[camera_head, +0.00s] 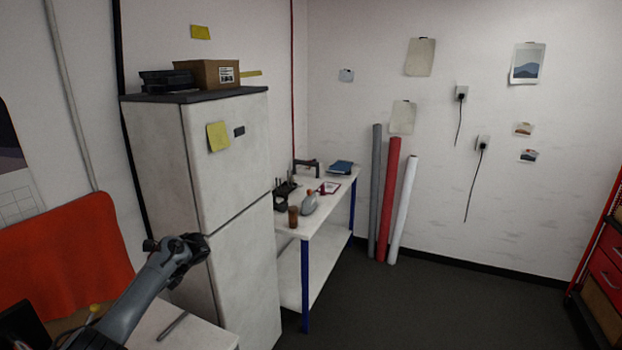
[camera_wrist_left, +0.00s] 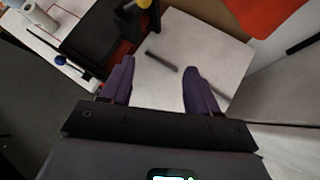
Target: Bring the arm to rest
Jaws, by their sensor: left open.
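My left arm (camera_head: 150,287) comes in from the lower left in the head view, raised beside the fridge. I cannot make out the gripper fingers there. In the left wrist view my left gripper (camera_wrist_left: 159,65) is open, with its two purple-looking fingers apart and nothing held. It hangs above a white table top (camera_wrist_left: 205,40). A thin dark stick (camera_wrist_left: 162,62) lies on that table, seen between the fingers. The table corner (camera_head: 200,338) also shows in the head view with a thin grey stick (camera_head: 172,325) on it. My right gripper is in neither view.
A white fridge (camera_head: 235,170) with a carton on top stands beside my arm. A white bench with blue legs (camera_head: 304,280) holds several items behind it. An orange panel (camera_head: 65,255) is at left. The floor (camera_head: 450,305) at right is clear.

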